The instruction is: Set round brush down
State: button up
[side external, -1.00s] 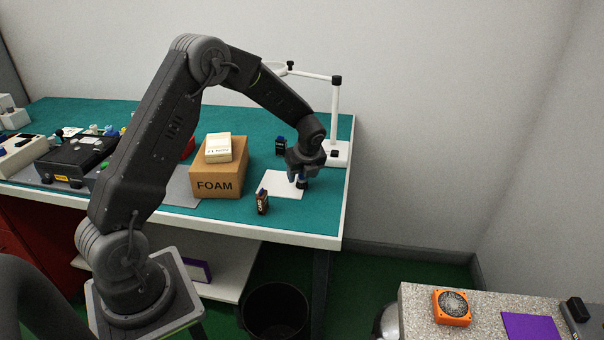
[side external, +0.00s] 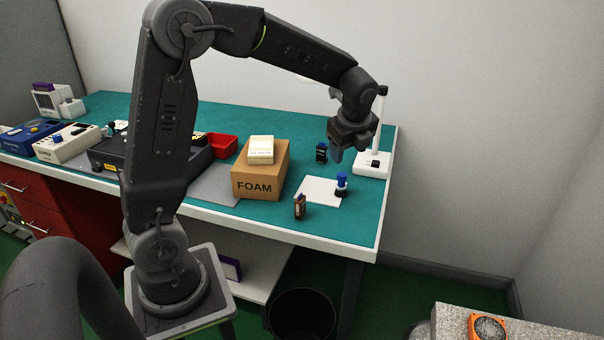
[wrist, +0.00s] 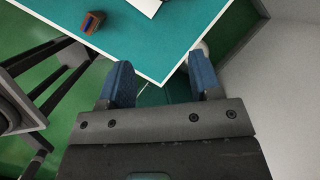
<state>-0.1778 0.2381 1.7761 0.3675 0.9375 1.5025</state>
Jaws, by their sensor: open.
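The round brush (side external: 341,183) stands upright on the right part of a white sheet (side external: 316,191) on the green bench top. It has a blue handle and dark bristles at the bottom. My gripper (side external: 336,153) is open and empty, raised above the brush and apart from it. In the wrist view my gripper (wrist: 160,85) shows two blue fingers spread apart with nothing between them, over the bench corner. The brush is not visible in the wrist view.
A small brown bottle or box (side external: 299,207) stands near the front edge. A dark item (side external: 321,152) stands behind the sheet. A cardboard FOAM box (side external: 260,170) is to the left. A white stand (side external: 371,165) is at the right. A bin (side external: 302,315) is below.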

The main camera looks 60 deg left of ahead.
jog(key=s+d+r+n+t+h, duration=0.2)
jog(key=s+d+n, duration=0.4)
jog(key=s, duration=0.5)
jog(key=s+d+r+n+t+h, duration=0.1)
jog(key=s+d+r+n, duration=0.2)
jog(key=s+d+n, duration=0.4)
jog(key=s+n, duration=0.4)
jog(key=shift+s+r+t+h, duration=0.15)
jog(key=shift+r+t+h, duration=0.15)
jog(key=shift+t+h, duration=0.1)
